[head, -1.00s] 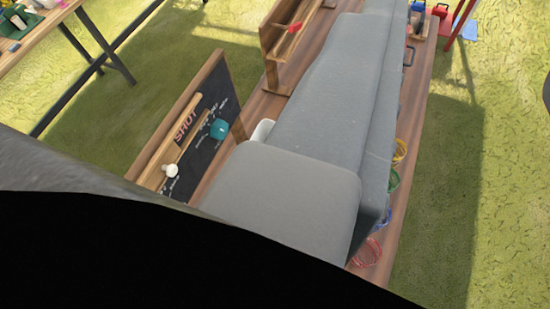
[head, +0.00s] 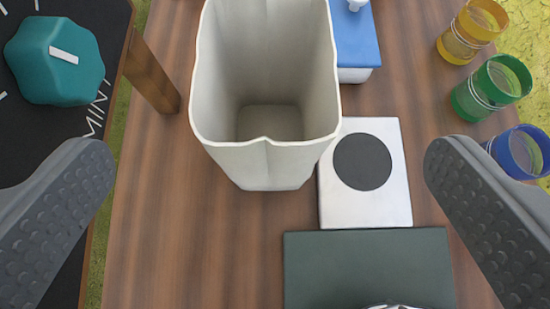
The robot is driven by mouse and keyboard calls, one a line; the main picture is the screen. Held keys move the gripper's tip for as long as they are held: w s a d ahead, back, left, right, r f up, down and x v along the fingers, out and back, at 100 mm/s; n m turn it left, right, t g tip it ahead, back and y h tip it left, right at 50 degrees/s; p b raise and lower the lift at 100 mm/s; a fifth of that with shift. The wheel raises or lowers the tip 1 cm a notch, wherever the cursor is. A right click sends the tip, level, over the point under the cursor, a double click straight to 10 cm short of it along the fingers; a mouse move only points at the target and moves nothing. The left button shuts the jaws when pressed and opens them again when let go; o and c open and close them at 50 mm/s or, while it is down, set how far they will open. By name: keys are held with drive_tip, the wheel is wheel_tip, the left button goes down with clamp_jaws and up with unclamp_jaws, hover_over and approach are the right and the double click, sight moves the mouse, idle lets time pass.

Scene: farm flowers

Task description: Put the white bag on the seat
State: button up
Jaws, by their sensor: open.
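The white bag (head: 263,160) stands upright with its wide mouth open toward me, and its inside looks empty. It stands on the brown wooden top (head: 190,245), at the upper middle of the view. My gripper (head: 270,158) is open, with one dark ridged finger at the left edge and the other at the right edge. The bag shows between the fingers, with a clear gap on both sides, and neither finger touches it. I cannot tell how far below the fingers it stands. No seat can be made out in the present view.
Close right of the bag are a white box with a black disc (head: 335,205) and a blue-topped box (head: 355,40). A dark green box (head: 370,260) lies nearer. Yellow (head: 465,35), green (head: 490,90) and blue (head: 520,152) cups line the right. A teal knob (head: 55,62) sits on a black board at left.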

drive_tip(key=p+x, duration=0.1)
drive_tip(key=x, duration=1.3)
drive_tip(key=shift+a, duration=0.2)
drive_tip(key=shift+f, duration=0.15)
drive_tip(key=c, duration=1.1)
